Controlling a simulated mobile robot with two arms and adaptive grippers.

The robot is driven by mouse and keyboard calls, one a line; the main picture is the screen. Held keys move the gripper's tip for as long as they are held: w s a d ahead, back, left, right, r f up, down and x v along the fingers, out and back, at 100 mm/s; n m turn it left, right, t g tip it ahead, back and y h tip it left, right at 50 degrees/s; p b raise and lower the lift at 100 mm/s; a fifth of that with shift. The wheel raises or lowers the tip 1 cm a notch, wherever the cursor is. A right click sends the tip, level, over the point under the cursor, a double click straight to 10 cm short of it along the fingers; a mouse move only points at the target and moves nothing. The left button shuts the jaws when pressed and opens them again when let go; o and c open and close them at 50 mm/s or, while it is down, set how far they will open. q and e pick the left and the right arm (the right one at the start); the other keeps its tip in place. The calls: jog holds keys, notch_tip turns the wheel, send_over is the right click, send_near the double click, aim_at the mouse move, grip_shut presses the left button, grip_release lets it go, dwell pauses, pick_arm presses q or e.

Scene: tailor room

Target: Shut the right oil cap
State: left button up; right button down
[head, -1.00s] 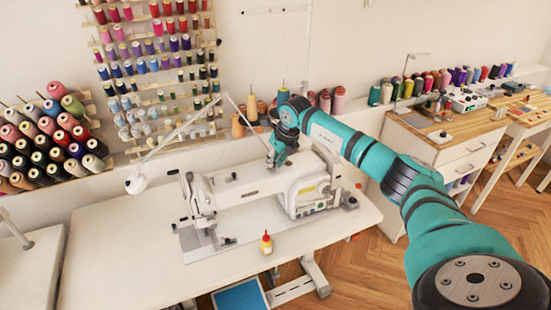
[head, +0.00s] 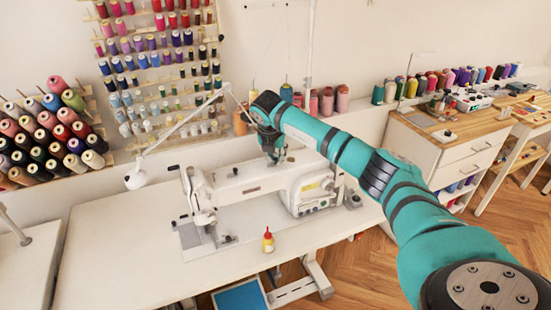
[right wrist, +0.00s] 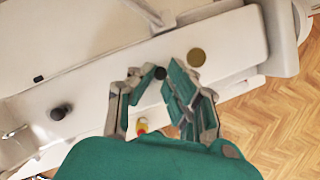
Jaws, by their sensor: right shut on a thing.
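The white sewing machine (head: 245,188) stands on the white table, with my right gripper (head: 272,158) pointing down at the top of its arm. In the right wrist view, a small dark round piece (right wrist: 160,73), which looks like an oil cap, lies between the fingertips of my right gripper (right wrist: 163,76). The fingers are shut on it. A brass-coloured disc (right wrist: 196,57) shows just right of the fingers on the white machine top. I cannot tell whether the cap sits on its opening. My left gripper is out of view.
A white lamp (head: 136,178) reaches over from behind. Thread cones (head: 327,102) line the ledge behind. The table's left part is clear.

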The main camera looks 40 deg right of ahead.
jog(key=shift+m+g, duration=0.3)
jog(key=shift+m, duration=0.5)
jog(key=shift+b, duration=0.3)
jog(key=c, duration=1.3)
grip_release()
jog(key=shift+r, duration=0.2)
jog(key=v, duration=1.1)
jog(key=shift+a+r, duration=0.25)
jog(key=shift+s+f, duration=0.1)
